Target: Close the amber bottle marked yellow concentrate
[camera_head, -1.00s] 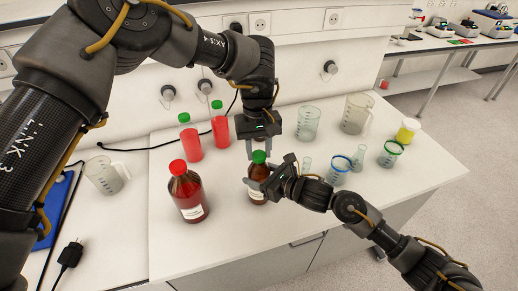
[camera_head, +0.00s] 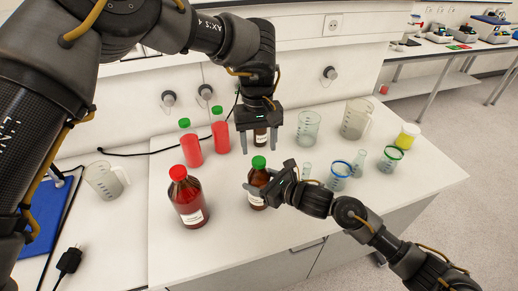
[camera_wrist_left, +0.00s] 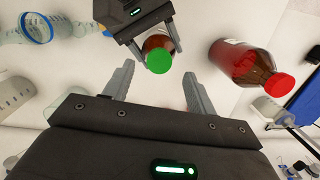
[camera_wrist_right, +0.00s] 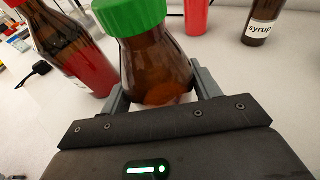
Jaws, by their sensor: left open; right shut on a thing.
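A small amber bottle (camera_head: 257,177) with a green cap (camera_head: 258,163) stands upright on the bench; its label wording is not readable. The cap sits on its neck. My right gripper (camera_head: 259,189) is shut around its body, as the right wrist view (camera_wrist_right: 155,70) shows. My left gripper (camera_head: 259,143) is open and empty, behind and above the cap, apart from it. In the left wrist view, the green cap (camera_wrist_left: 158,58) shows beyond the open fingers.
A large red-capped bottle (camera_head: 187,200) stands left of the amber bottle. A brown bottle marked syrup (camera_wrist_right: 262,22) stands behind, near my left gripper. Two green-capped red bottles (camera_head: 191,148) are back left. Beakers (camera_head: 308,128) and flasks stand right. The front bench is clear.

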